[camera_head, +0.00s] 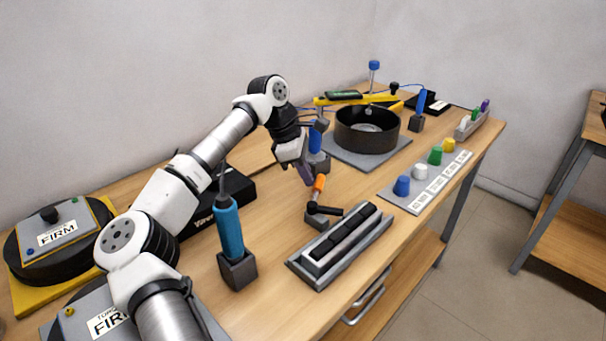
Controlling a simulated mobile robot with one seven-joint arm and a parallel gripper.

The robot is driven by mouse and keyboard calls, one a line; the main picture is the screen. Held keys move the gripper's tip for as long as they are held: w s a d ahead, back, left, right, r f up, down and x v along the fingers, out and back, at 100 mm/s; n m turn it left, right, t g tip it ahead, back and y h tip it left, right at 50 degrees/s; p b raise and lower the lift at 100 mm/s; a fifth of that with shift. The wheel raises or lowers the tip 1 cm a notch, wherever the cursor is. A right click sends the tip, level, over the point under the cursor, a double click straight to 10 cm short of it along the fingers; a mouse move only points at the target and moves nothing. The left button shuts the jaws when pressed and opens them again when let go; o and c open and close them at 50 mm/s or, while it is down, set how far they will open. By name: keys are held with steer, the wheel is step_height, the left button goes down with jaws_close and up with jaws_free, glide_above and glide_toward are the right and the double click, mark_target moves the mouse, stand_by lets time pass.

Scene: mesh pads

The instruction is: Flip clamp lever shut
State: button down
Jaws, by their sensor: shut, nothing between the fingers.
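My gripper (309,179) is shut and empty, pointing down just left of the orange handle's upper end. I cannot tell whether the fingers touch the handle.
The grey block (303,261) with black pads lies right of the clamp. A blue-handled tool (229,228) stands in a holder at the front left. A black round pan (366,130) is behind. Colored knobs line a panel (414,202) on the right.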

steer(key=shift+d, duration=1.5)
steer(key=shift+s+d+b, duration=0.15)
steer(key=shift+s+d, duration=0.05)
steer(key=shift+d, duration=0.3)
steer(key=shift+s+d+b, duration=0.15)
steer(key=shift+d, duration=0.45)
steer(key=v, duration=1.4)
steer(key=shift+f, duration=0.1)
